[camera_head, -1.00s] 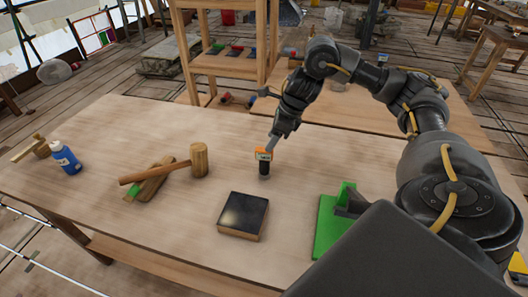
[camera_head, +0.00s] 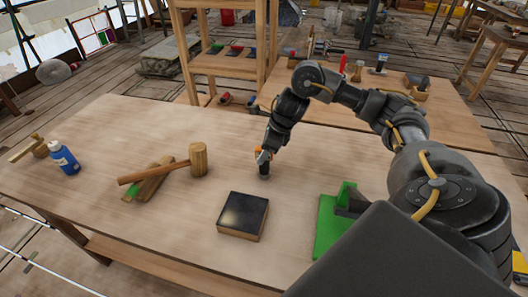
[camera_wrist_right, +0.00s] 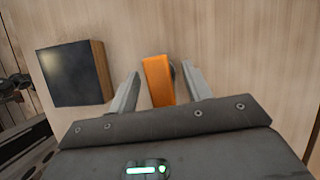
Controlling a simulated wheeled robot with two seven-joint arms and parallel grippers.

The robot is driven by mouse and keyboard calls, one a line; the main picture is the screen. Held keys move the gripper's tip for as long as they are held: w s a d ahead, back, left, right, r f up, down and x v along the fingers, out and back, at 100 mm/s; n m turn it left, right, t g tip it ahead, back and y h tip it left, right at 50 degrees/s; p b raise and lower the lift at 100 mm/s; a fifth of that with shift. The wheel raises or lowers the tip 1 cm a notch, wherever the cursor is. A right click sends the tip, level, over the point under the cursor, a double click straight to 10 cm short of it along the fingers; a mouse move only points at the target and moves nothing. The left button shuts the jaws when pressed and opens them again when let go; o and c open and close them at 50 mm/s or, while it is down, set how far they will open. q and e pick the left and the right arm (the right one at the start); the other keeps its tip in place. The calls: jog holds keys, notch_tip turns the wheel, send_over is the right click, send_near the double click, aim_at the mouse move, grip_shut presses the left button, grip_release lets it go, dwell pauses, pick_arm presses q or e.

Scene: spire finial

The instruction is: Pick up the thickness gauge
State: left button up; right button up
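The thickness gauge is most likely the small orange and dark upright device (camera_head: 263,157) near the middle of the table. In the right wrist view its orange body (camera_wrist_right: 158,81) stands between the two fingers of my right gripper (camera_wrist_right: 163,86). A gap shows on each side, so the fingers are open around it. In the head view my right gripper (camera_head: 265,150) comes down over the gauge from above and hides most of it. My left gripper is in neither view.
A black-topped block (camera_head: 242,216) lies in front of the gauge. A wooden mallet (camera_head: 198,160), a blue bottle (camera_head: 64,158) and a wooden tool (camera_head: 38,148) are to the left. A green stand (camera_head: 328,226) is on the right. The table (camera_head: 190,260) is bare between them.

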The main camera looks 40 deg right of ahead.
jog(key=c, duration=0.9)
jog(key=shift+c, duration=0.4)
jog(key=shift+r, duration=0.1)
